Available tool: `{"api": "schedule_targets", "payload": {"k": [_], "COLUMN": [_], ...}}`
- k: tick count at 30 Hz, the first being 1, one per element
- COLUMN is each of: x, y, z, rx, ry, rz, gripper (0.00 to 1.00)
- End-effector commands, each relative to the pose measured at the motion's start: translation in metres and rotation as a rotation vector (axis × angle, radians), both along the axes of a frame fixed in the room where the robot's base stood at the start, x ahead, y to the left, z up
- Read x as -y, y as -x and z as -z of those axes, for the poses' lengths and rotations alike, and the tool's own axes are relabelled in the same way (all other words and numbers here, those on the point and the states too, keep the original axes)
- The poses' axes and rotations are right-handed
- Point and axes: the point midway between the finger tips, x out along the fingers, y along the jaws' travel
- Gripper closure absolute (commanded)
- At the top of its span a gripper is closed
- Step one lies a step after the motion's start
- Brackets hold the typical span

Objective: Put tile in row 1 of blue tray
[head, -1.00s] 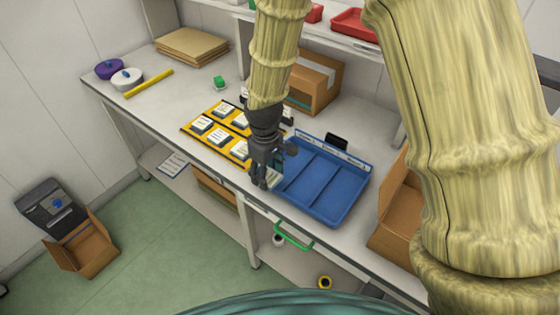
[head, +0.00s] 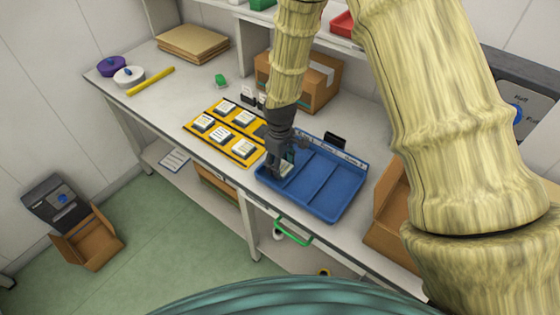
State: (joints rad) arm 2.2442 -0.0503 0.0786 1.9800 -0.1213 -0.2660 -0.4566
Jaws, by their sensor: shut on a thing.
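The blue tray (head: 332,193) lies on the white workbench, split by ridges into lanes with labels along its back edge. My gripper (head: 279,170) points down over the leftmost lane. Several other tiles with white tops, such as one tile (head: 222,135), sit on the yellow holder (head: 190,127) just left of the tray.
An open cardboard box (head: 385,225) stands close to the tray's right. Another cardboard box (head: 318,80) and a small black item (head: 335,140) are behind. A green handle (head: 294,233) is below the bench's front edge. The bench's left part has free room.

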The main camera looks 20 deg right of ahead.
Motion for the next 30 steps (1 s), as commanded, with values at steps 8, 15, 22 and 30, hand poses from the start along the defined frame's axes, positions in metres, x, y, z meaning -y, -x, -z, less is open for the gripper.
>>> {"api": "schedule_targets", "payload": {"k": [8, 15, 22, 30], "x": [-0.0001, -0.0001, -0.0001, -0.0002], "y": [-0.0002, 0.0000, 0.0000, -0.0005], "z": [0.0015, 0.0041, 0.0041, -0.0009], "rx": [0.001, 0.001, 0.001, 0.002], "ry": [-0.001, -0.001, -0.001, 0.000], "rz": [0.000, 0.000, 0.000, 0.000], "gripper": [0.73, 0.32, 0.25, 0.25]}}
